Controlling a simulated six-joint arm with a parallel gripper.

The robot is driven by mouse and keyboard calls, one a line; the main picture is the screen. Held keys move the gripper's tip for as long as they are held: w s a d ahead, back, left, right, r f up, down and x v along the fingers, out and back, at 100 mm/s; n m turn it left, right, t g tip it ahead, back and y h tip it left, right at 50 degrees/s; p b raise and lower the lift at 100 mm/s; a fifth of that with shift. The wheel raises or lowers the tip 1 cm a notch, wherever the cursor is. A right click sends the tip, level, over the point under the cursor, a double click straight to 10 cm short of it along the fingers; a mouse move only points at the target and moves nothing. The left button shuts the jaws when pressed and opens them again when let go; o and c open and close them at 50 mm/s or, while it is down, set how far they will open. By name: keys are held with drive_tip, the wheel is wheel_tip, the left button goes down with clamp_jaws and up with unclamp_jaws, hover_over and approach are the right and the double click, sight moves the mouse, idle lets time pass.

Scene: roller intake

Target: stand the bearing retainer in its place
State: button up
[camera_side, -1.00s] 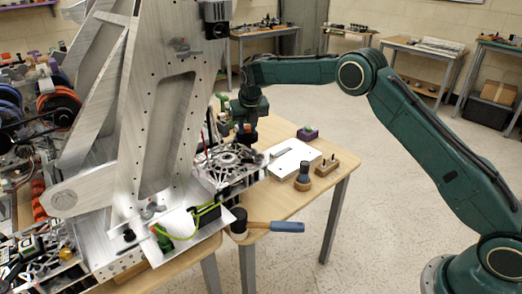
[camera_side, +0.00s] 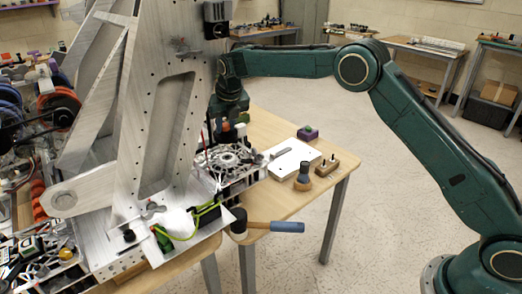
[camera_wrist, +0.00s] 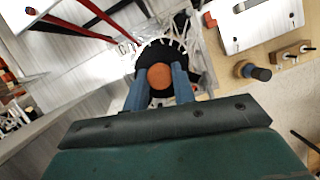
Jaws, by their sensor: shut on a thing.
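My gripper (camera_wrist: 159,88) shows two blue fingers in the wrist view, closed on either side of a dark round body with an orange-brown top (camera_wrist: 160,77). This held thing appears to be the bearing retainer. In the side view its orange part (camera_side: 225,126) shows just below my gripper (camera_side: 227,117), over the far part of the spoked round plate (camera_side: 228,158). My gripper hides part of it, and whether its lower end touches anything cannot be told.
The large metal frame (camera_side: 150,110) stands close left of my gripper. On the table are a white plate (camera_side: 294,158), a dark-topped wooden piece (camera_side: 303,177), a pegged wooden block (camera_side: 326,166), a purple-and-green item (camera_side: 307,133) and a blue-handled mallet (camera_side: 286,227). The table's right part has bare patches.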

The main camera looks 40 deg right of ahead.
sight(227, 134)
drive_tip(key=shift+a+f, duration=0.15)
drive_tip(key=shift+f, duration=2.7)
drive_tip(key=shift+f, duration=1.2)
drive_tip(key=o, duration=0.7)
drive_tip(key=shift+c, duration=0.2)
drive_tip(key=shift+r, duration=0.15)
drive_tip(key=shift+r, duration=1.35)
drive_tip(key=shift+o, duration=0.5)
drive_tip(key=o, duration=0.5)
drive_tip(key=shift+c, duration=0.2)
drive_tip(key=shift+s+r, duration=0.1)
